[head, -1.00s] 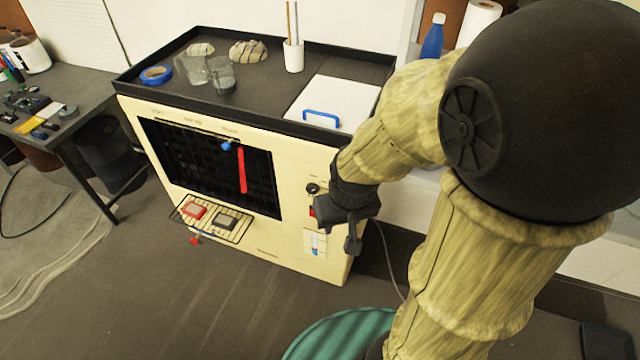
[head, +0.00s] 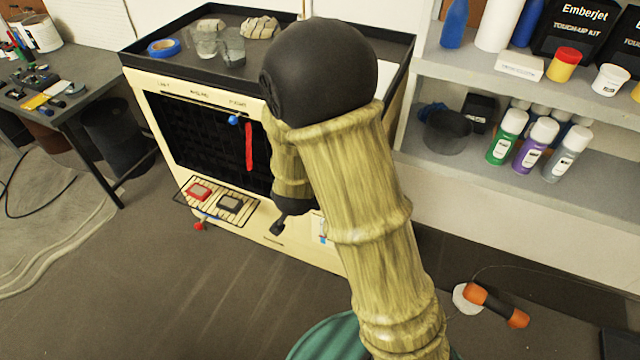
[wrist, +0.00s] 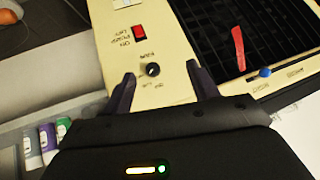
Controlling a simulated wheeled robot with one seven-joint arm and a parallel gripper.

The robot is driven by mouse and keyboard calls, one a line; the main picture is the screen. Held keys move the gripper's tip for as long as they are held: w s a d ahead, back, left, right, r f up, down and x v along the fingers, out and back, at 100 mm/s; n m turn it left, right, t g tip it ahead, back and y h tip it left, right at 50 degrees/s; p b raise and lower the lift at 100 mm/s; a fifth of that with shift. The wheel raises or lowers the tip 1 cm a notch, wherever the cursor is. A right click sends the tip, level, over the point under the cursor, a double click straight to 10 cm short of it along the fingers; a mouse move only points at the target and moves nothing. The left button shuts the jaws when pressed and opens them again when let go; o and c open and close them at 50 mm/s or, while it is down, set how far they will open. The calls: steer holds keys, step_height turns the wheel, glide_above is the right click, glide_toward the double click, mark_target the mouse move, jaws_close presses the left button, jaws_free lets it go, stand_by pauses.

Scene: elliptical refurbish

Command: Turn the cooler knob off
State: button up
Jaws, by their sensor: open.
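The cooler (head: 262,232) is a cream box with a dark front grille, left of centre in the head view. Its small black round knob (wrist: 152,70) has printed marks around it and shows in the wrist view. In the head view the knob is hidden behind my arm. My gripper (wrist: 160,76) is open, with one finger to each side of the knob in the wrist picture. I cannot tell whether the fingers touch the knob or how far they are from the panel. A red rocker switch (wrist: 140,33) is close to the knob on the same panel.
A red strip (wrist: 238,48) hangs on the grille, near a blue-tipped lever (wrist: 265,72). Glasses and a blue tape roll (head: 164,47) sit in the cooler's top tray. A shelf (head: 430,175) with bottles stands right. An orange-and-black tool (head: 497,305) lies on the floor.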

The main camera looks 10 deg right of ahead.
step_height(320, 180, down, 10)
steer(key=a+m+t+h+b, duration=0.2)
steer(key=t+h+b, duration=0.4)
steer(key=h, duration=0.3)
steer(key=shift+m+t+b, duration=0.3)
steer(key=shift+m+b, duration=0.5)
steer(key=shift+b, duration=0.1)
steer(key=shift+w, duration=0.15)
steer(key=x, duration=1.7)
steer(key=shift+p, duration=0.4)
steer(key=shift+w, duration=0.1)
steer(key=c, duration=1)
